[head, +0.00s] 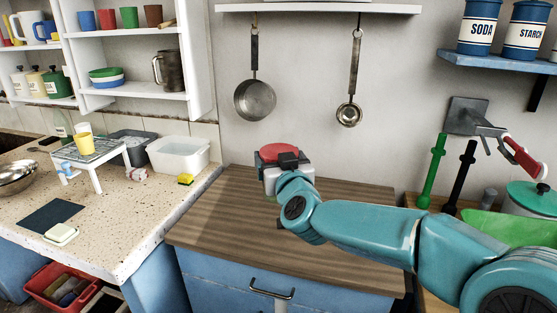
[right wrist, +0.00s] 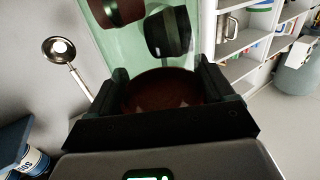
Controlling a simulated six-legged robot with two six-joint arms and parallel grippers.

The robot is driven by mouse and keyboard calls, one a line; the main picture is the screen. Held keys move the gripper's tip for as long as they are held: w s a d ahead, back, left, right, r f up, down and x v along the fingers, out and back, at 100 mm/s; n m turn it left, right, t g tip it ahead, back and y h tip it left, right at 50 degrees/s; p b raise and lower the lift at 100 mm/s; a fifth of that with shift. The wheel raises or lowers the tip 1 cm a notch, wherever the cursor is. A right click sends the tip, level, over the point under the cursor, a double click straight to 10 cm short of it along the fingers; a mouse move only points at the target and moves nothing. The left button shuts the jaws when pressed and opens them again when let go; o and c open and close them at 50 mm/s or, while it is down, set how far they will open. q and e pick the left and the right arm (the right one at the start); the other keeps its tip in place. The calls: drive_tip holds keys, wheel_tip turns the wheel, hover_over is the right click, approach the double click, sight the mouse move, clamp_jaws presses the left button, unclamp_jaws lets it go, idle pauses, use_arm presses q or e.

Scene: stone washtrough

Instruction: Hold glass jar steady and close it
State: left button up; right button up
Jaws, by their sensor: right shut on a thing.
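My right gripper (head: 288,163) is above the wooden counter, at the end of my teal arm. A red round lid (head: 280,150) shows at its far side. In the right wrist view the lid is a dark red disc (right wrist: 165,92) between the two black fingers of my right gripper, which is shut on it. Beyond the lid, that view shows pale green see-through glass (right wrist: 108,45), apparently the jar, with two dark rounded shapes seen in or through it. The arm hides most of the jar in the head view. Whether lid and jar touch is not clear. My left gripper is not in view.
The wooden counter (head: 240,220) is mostly bare. A pan (head: 255,100) and a ladle (head: 349,113) hang on the wall behind. At left is a speckled stone counter (head: 110,230) with a white tub (head: 180,154). A green and a black tool stand at right.

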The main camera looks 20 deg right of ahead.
drive_tip(key=c, duration=0.8)
wheel_tip(320, 180, down, 12)
drive_tip(key=s+d+h+p, duration=0.1)
drive_tip(key=s+d+p, duration=0.1)
drive_tip(key=p, duration=0.2)
drive_tip(key=shift+s+r+m+p, duration=0.15)
drive_tip(key=shift+s+m+p, duration=0.15)
drive_tip(key=shift+p, duration=0.1)
drive_tip(key=s+a+f+n+y+p, duration=0.1)
drive_tip(key=s+f+y+p, duration=0.1)
drive_tip(key=s+f, duration=0.5)
drive_tip(key=shift+s+a+n+p, duration=0.3)
drive_tip(key=shift+s+p, duration=0.4)
drive_tip(key=shift+s, duration=0.2)
drive_tip(key=shift+f, duration=0.1)
drive_tip(key=s+a+f+n+g+y, duration=0.2)
drive_tip(key=s+a+f+n+y, duration=0.1)
drive_tip(key=a+y, duration=0.3)
drive_tip(key=s+a+f+n+g+y, duration=0.2)
drive_tip(key=s+a+f+n+y, duration=0.2)
drive_tip(key=a, duration=0.5)
drive_tip(key=shift+f+n+y, duration=0.5)
drive_tip(key=shift+f+y, duration=0.05)
drive_tip(key=shift+y, duration=0.35)
drive_tip(key=shift+s, duration=0.1)
